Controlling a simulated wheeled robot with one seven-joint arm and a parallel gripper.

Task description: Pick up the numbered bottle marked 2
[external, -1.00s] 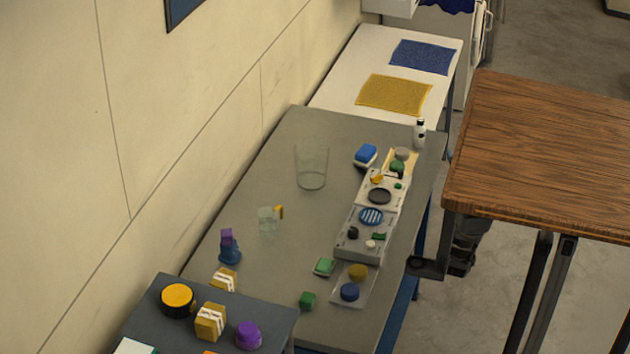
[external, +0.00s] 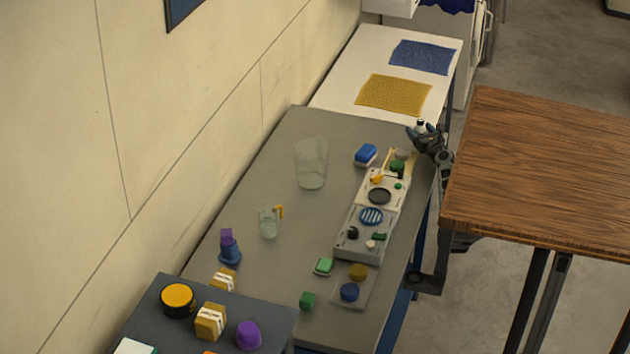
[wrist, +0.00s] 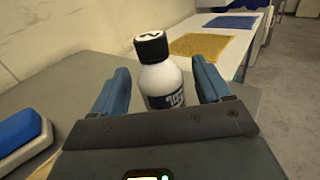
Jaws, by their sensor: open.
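The numbered bottle (wrist: 161,78) is white with a black cap and a dark label. A white mark like a 2 shows on its cap in the wrist view. It stands upright on the grey table at its far right corner; in the external view its top (external: 420,126) shows behind my gripper. My gripper (wrist: 168,86) is open, with one blue finger on each side of the bottle. A gap shows between the bottle and both fingers. The bottle's base is hidden by the gripper body. In the external view my gripper (external: 425,132) is at the bottle.
A blue and white sponge-like block (external: 366,155) lies left of the bottle. Trays of small parts (external: 358,237) run along the grey table (external: 255,178). A wooden table (external: 545,165) is close on the right.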

